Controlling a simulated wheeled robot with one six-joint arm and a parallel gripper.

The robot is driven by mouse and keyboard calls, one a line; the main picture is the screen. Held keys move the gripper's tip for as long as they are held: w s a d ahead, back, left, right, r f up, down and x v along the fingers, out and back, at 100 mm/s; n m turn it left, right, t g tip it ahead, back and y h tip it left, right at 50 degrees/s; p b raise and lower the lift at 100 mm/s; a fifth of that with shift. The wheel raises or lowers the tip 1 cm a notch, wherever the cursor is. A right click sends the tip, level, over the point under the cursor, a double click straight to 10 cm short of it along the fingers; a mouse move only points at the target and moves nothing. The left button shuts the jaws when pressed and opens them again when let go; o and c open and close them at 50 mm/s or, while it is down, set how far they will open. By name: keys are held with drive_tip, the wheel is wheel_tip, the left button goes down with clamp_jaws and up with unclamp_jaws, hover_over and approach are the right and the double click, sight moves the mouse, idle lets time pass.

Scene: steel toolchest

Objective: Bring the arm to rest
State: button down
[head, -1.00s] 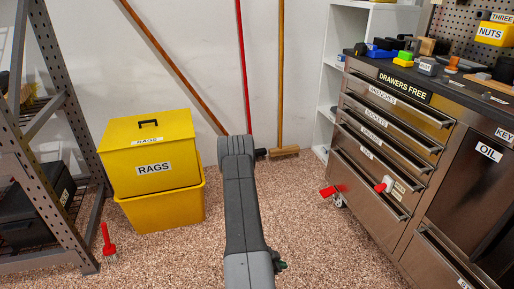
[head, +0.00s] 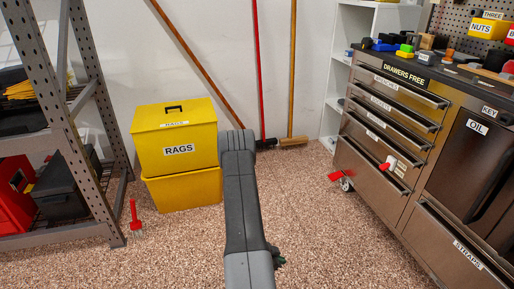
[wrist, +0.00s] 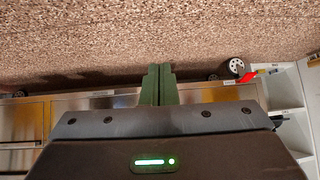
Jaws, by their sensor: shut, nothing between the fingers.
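My arm (head: 241,205) reaches up the middle of the head view, its dark grey link bent over near the top. In the head view only a small dark green part of my gripper (head: 277,258) shows beside the lower link. In the wrist view my gripper (wrist: 158,84) has its two green fingers together, with nothing between them. The fingers stand over the speckled floor in that picture, and the toolchest front (wrist: 100,103) appears behind them. They touch nothing that I can see.
A yellow RAGS bin (head: 180,192) stands left of my arm. A metal shelf (head: 75,135) is at far left. Brooms (head: 292,80) lean on the back wall. Floor between is clear.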

drive_tip(key=w+a+r+n+t+y+b, duration=0.1)
drive_tip(key=a+r+n+y, duration=0.1)
drive_tip(key=r, duration=0.5)
drive_tip(key=w+a+r+n+y+b, duration=0.1)
drive_tip(key=a+r+n+y+b, duration=0.1)
drive_tip(key=a+r+y, duration=0.3)
drive_tip(key=shift+a+r+n+t+y, duration=0.15)
drive_tip(key=shift+r+n+t+y, duration=0.25)
drive_tip(key=shift+r+n, duration=0.6)
drive_tip(key=shift+s+r+m, duration=0.1)
drive_tip(key=shift+r+m, duration=0.15)
drive_tip(key=shift+m, duration=0.05)
